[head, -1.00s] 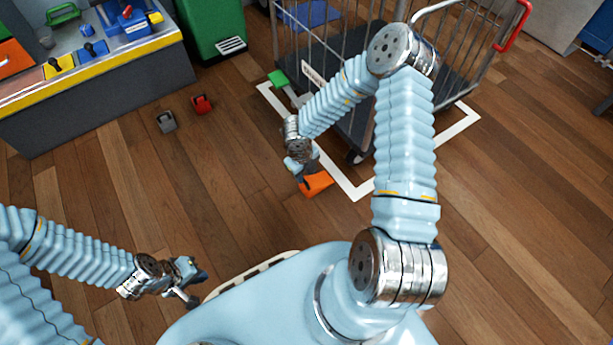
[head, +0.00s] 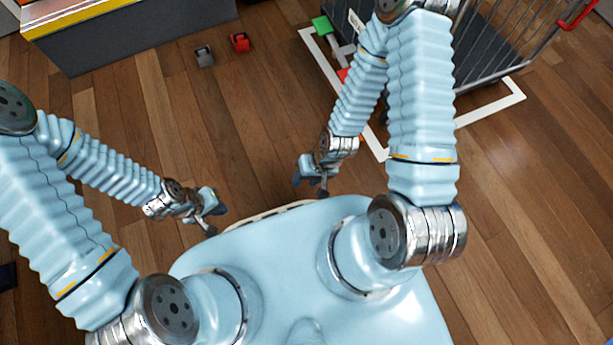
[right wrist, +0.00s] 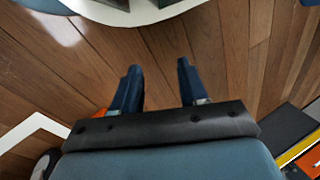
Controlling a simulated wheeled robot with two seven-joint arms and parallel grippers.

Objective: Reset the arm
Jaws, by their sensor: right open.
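My right arm is bent, with its forearm pointing back toward my body. Its gripper (head: 310,188) hangs in front of my base, over the wood floor. In the right wrist view the two dark blue fingers of the right gripper (right wrist: 158,70) stand apart with only floor between them. My left gripper (head: 214,217) is at the left front of my base. Its two fingers look apart and nothing shows between them.
A wire cart (head: 480,60) stands at the upper right inside a white floor outline (head: 490,110). A green-ended handle (head: 322,26) is beside it. Red (head: 240,42) and grey (head: 204,55) clamps lie near a grey bench (head: 140,35). The middle floor is clear.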

